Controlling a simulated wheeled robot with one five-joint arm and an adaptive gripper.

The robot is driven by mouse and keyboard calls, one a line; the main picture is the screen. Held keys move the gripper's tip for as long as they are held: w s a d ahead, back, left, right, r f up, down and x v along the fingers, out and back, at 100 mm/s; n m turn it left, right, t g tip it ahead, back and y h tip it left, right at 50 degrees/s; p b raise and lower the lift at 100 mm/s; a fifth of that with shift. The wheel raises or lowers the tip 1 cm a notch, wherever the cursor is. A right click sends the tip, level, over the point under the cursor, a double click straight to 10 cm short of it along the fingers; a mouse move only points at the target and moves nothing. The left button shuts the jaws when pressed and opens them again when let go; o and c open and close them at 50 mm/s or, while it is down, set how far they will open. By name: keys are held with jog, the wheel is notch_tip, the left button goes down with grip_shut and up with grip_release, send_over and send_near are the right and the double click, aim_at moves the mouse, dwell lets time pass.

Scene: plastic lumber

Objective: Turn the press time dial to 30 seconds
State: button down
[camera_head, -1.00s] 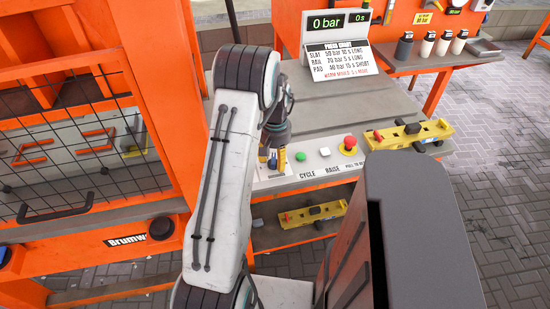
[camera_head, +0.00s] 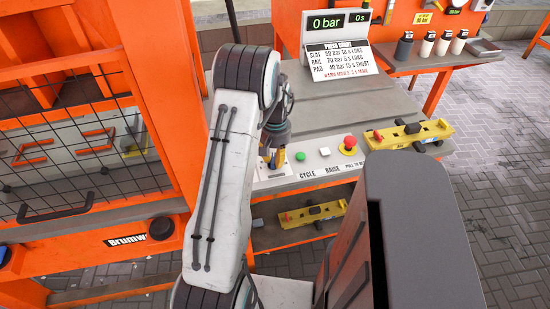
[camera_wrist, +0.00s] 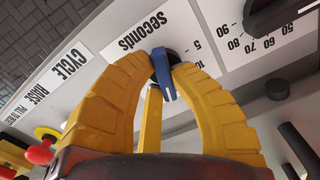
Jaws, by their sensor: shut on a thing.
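In the wrist view, the press time dial (camera_wrist: 164,76) is a black knob with a blue, white-lined pointer, set on a pale panel beside the word "Seconds". Its pointer aims down the picture; the marks 5 and 10 show to its right, and other marks are hidden behind my fingers. My gripper (camera_wrist: 161,68) has yellow fingers, with their tips closed on either side of the dial. In the head view, my gripper (camera_head: 275,159) is over the left end of the press control panel, and the dial is mostly hidden by it.
A second dial (camera_wrist: 275,17), marked 50 to 90, is close at right in the wrist view. The green (camera_head: 300,156), white (camera_head: 324,152) and red (camera_head: 348,143) buttons stand right of my gripper. The display (camera_head: 340,21) reads 0 bar and 0 s above a press chart (camera_head: 340,59).

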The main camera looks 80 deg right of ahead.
jog(key=m+b, duration=0.1)
jog(key=m, duration=0.2)
jog(key=shift+a+f, duration=0.1)
jog(key=shift+f, duration=0.05)
jog(key=m+b, duration=0.1)
jog(key=m, duration=0.3)
jog(key=shift+a+m, duration=0.1)
jog(key=shift+m, duration=0.2)
jog(key=m+b, duration=0.1)
jog(key=m, duration=0.5)
jog(key=shift+w+a+m+b, duration=0.1)
jog(key=shift+w+m+b, duration=0.05)
jog(key=shift+m+b, duration=0.15)
jog(key=c, duration=1.1)
grip_release()
